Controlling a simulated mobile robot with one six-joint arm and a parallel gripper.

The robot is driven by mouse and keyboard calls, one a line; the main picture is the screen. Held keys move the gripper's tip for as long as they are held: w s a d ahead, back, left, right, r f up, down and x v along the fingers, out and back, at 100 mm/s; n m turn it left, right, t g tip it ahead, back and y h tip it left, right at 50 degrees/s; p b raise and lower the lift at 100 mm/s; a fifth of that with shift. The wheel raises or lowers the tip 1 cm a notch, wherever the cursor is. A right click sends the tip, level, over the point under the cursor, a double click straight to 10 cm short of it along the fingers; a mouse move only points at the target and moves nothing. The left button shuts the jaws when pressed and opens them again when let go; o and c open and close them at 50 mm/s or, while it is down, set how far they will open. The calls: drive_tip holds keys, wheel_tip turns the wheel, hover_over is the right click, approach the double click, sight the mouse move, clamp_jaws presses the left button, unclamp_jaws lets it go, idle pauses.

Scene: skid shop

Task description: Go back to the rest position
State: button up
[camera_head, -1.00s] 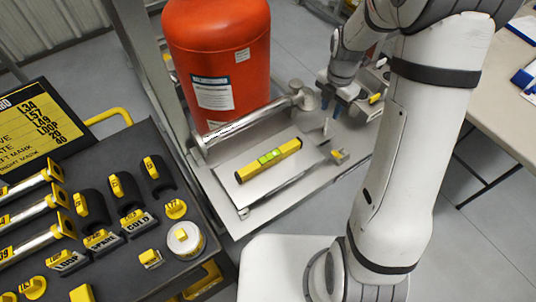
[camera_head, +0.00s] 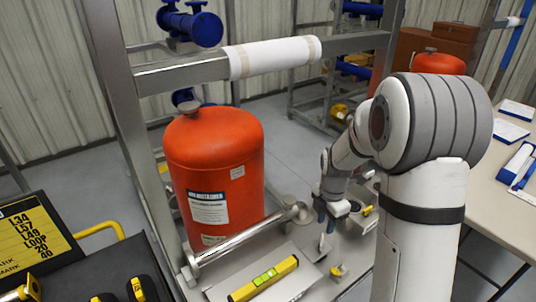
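My gripper (camera_head: 325,215) hangs over the right part of the steel skid base, its two dark blue fingers apart with nothing seen between them. My white and grey arm (camera_head: 420,210) rises at the right and bends down toward it. A yellow spirit level (camera_head: 264,279) with green vials lies on a flat plate left of and nearer than the gripper. A steel pipe (camera_head: 240,241) with a flanged end lies just left of the gripper. A small yellow-tagged part (camera_head: 338,271) sits on the base below the gripper.
An orange-red tank (camera_head: 222,150) stands behind the pipe, inside a steel frame (camera_head: 122,110). A white-wrapped crossbar (camera_head: 275,56) spans above it. A table (camera_head: 508,195) with papers stands at right.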

drive_tip(key=shift+s+r, duration=0.1)
drive_tip(key=shift+r, duration=0.2)
drive_tip(key=s+r+m+t, duration=0.1)
drive_tip(key=s+r+m, duration=0.6)
drive_tip(key=s+m, duration=0.3)
drive_tip(key=s+r+m+t, duration=0.2)
drive_tip(key=s+r+m, duration=0.6)
drive_tip(key=s+m, duration=0.3)
drive_tip(key=shift+s+a+m, duration=0.15)
drive_tip(key=shift+a+m, duration=0.05)
drive_tip(key=shift+m, duration=0.9)
